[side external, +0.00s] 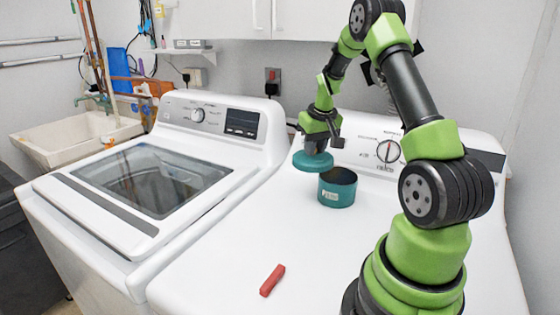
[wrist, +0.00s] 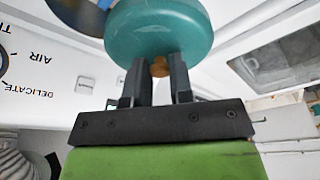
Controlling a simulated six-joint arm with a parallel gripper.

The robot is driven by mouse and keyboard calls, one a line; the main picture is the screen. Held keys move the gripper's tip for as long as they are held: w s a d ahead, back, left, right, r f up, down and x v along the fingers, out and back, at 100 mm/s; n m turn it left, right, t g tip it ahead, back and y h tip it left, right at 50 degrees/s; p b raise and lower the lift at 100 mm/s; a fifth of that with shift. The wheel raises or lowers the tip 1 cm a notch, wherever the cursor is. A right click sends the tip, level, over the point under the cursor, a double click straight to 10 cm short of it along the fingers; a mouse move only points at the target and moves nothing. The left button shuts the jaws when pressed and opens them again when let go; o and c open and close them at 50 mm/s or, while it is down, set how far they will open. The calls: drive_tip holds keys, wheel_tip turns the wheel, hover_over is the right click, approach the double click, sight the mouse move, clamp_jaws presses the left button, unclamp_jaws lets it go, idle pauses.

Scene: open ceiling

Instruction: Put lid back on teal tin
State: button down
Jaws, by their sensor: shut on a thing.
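The teal tin (side external: 337,190) stands upright and uncovered on the white dryer top, with its dark inside showing and a small pale label on its front. My gripper (side external: 316,150) is shut on the knob of the teal lid (side external: 312,161) and holds it above and to the left of the tin, apart from its rim. In the wrist view the lid (wrist: 158,28) fills the top middle, and the fingers (wrist: 158,80) close on a brownish knob (wrist: 160,66).
A red block (side external: 272,280) lies on the front of the dryer top (side external: 225,270). The dryer's control panel (side external: 375,150) rises behind the tin. A washing machine (side external: 150,180) stands to the left, with a sink (side external: 75,135) beyond. The dryer top between block and tin is clear.

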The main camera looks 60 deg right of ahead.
drive_tip(key=s+d+r, duration=0.2)
drive_tip(key=s+d, duration=0.1)
drive_tip(key=s, duration=0.3)
drive_tip(key=s+a+x, duration=0.1)
drive_tip(key=x, duration=0.5)
drive_tip(key=shift+s+d+f, duration=0.25)
drive_tip(key=shift+d+f, duration=0.05)
drive_tip(key=shift+f, duration=0.1)
drive_tip(key=shift+f, duration=0.15)
idle(1.5)
drive_tip(key=shift+c, duration=2.3)
unclamp_jaws()
drive_tip(key=w+d+v, duration=0.1)
drive_tip(key=v, duration=0.6)
drive_tip(key=shift+w, duration=0.15)
